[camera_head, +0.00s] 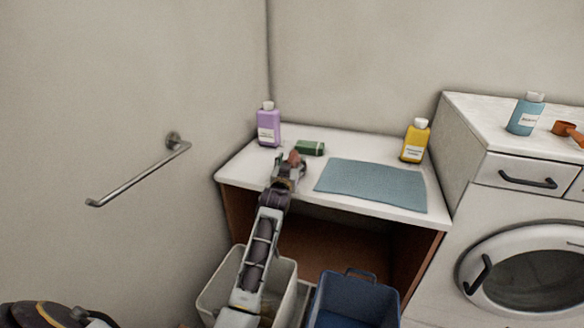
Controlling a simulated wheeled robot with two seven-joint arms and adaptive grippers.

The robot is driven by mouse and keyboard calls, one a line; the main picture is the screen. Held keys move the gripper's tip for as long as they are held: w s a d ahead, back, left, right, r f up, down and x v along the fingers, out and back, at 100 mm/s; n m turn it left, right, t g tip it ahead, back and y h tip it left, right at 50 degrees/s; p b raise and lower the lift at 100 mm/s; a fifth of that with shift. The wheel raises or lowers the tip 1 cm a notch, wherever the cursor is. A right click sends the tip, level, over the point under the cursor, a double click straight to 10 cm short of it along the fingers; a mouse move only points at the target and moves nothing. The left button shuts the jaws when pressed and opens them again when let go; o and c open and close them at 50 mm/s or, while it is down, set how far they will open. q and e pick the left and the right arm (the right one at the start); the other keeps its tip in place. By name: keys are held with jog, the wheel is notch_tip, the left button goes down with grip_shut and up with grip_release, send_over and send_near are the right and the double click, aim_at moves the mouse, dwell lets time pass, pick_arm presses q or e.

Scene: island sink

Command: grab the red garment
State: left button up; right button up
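My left gripper (289,172) is over the front left part of the white counter, with its arm reaching up from below. A small reddish piece (295,158), which may be the red garment, shows right at its fingertips. Most of this piece is hidden by the gripper. I cannot tell whether the fingers are closed on it or only beside it. No other red cloth is clearly visible. My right gripper is not in view.
The counter (230,170) holds a purple bottle (268,127), a green box (310,148), a blue-grey mat (372,184) and a yellow bottle (415,142). A pale bin (215,293) and a blue bin (350,302) stand below. A washer (520,270) is right; a wall rail (140,178) is left.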

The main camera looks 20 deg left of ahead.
aim_at(291, 160)
pick_arm(q)
jog(key=c, duration=0.4)
jog(key=shift+c, duration=0.2)
jog(key=shift+r, duration=0.2)
jog(key=shift+c, duration=0.4)
jog(key=shift+r, duration=0.6)
notch_tip(291, 160, up, 7)
jog(key=shift+f+p, duration=0.1)
jog(key=shift+p, duration=0.5)
jog(key=shift+r, duration=0.8)
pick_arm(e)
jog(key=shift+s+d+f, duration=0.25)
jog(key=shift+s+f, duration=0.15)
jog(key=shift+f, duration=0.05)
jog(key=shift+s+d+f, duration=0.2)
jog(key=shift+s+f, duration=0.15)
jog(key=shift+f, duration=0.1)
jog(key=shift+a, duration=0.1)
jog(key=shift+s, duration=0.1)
